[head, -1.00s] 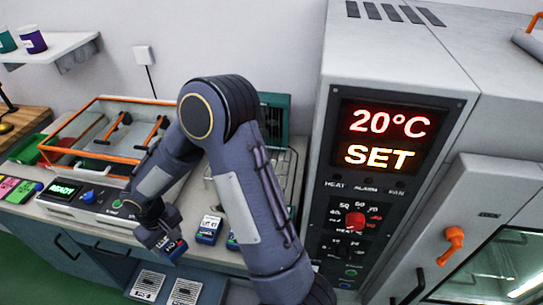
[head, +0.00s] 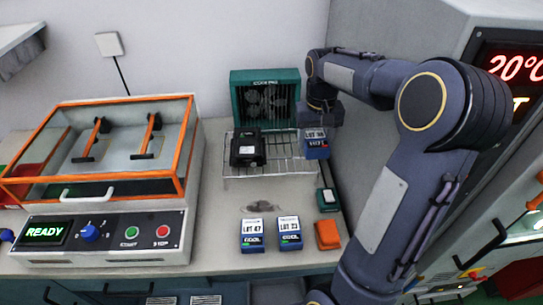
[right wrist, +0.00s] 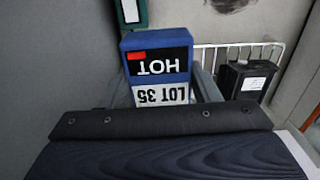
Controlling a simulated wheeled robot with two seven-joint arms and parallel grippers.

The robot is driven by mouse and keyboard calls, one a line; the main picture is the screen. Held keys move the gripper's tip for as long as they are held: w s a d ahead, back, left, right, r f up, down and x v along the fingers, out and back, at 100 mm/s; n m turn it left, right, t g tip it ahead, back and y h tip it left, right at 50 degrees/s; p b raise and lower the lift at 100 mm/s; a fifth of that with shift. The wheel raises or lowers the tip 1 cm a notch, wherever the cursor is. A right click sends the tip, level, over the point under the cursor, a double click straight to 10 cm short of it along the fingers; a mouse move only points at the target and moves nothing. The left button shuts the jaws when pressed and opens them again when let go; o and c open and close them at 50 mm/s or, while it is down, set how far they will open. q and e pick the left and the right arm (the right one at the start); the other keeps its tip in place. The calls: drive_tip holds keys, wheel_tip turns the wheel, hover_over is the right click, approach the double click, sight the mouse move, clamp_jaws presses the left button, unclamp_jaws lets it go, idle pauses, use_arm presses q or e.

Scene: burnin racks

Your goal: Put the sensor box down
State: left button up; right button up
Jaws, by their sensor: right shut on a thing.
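The sensor box is a blue block (head: 316,143) with a white "LOT 35" label and a dark panel with a red mark reading "HOT". My right gripper (head: 318,125) is shut on it at the right end of the wire rack (head: 285,165). In the right wrist view the box (right wrist: 157,65) shows upside down between the fingers (right wrist: 160,92). I cannot tell whether its underside touches the rack. A black box (head: 248,149) with a white label sits on the rack's left part. My left gripper is not in view.
A teal fan unit (head: 265,97) stands behind the rack. Two blue "COOL" boxes (head: 252,236) (head: 289,233), an orange block (head: 327,235) and a green box (head: 327,199) stand in front. An orange-framed glass-lidded machine (head: 105,190) is left; a grey cabinet wall is close on the right.

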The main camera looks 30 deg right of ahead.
drive_tip(key=shift+d+r, duration=0.1)
drive_tip(key=shift+d, duration=0.25)
drive_tip(key=w+d+f+p, duration=0.1)
drive_tip(key=w+f+p, duration=0.15)
drive_tip(key=w, duration=0.55)
drive_tip(key=p, duration=0.1)
hover_over(292, 149)
drive_tip(key=f, duration=0.6)
drive_tip(key=shift+s+f, duration=0.25)
drive_tip(key=shift+w+f+p, duration=0.3)
drive_tip(key=shift+f, duration=0.2)
wheel_tip(292, 149, down, 2)
drive_tip(key=shift+f+p, duration=0.1)
drive_tip(key=shift+p, duration=0.4)
drive_tip(key=shift+f, duration=0.3)
drive_tip(key=shift+f, duration=0.1)
